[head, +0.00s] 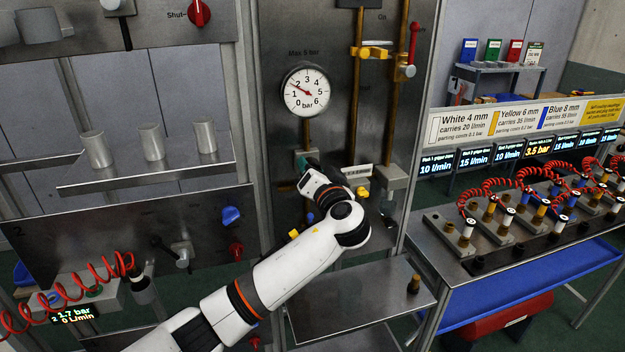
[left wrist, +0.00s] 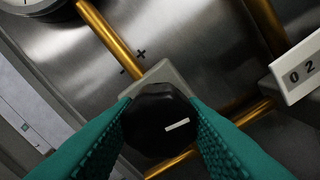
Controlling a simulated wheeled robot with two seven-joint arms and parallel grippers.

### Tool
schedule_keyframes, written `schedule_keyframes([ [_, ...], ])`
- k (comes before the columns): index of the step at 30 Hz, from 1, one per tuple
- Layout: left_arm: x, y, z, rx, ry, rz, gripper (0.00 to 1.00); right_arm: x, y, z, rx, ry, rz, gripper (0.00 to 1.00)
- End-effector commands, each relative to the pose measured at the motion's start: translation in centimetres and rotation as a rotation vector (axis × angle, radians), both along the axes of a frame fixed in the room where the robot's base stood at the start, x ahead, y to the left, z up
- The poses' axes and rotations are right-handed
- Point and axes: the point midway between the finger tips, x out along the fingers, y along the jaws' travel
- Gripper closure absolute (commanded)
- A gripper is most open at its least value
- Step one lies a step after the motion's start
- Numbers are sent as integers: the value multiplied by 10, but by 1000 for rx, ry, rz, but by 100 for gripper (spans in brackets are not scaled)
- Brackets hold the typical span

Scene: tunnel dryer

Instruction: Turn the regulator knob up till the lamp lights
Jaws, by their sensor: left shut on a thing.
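The regulator knob (left wrist: 160,122) is black with a white mark, in front of a pale grey block on a brass pipe. In the left wrist view my left gripper (left wrist: 160,130) has its green ribbed fingers closed on both sides of it. A plus sign (left wrist: 141,54) shows on the panel above the knob. In the head view my left gripper (head: 310,180) is at the panel below the pressure gauge (head: 306,91), and the hand largely hides the knob. The gauge's red needle points upper left, near 2. I cannot identify the lamp.
A shelf with three metal cups (head: 152,142) is at the left. A metal shelf (head: 350,298) lies below my arm. A bench (head: 450,235) with fittings and red hoses stands right.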

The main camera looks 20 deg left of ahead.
Motion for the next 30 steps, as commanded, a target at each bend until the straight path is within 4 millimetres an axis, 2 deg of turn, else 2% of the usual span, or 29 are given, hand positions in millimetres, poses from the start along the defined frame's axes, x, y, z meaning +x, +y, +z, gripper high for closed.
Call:
schedule_keyframes([
  [10, 0, -1, 1, 19, 13, -1, 85, 0, 2, 1, 2, -1, -1, 67],
  [11, 0, -1, 1, 18, 13, -1, 61, 0, 2, 1, 2, -1, -1, 67],
  [15, 0, 0, 1, 18, 13, -1, 41, 0, 4, 1, 4, 0, -2, 67],
  [25, -3, -3, -1, 16, 13, -1, 41, 0, 4, -3, 5, 0, -2, 67],
  [30, -22, -17, -6, 14, 13, -4, 41, 0, 4, -19, 5, 0, -2, 67],
])
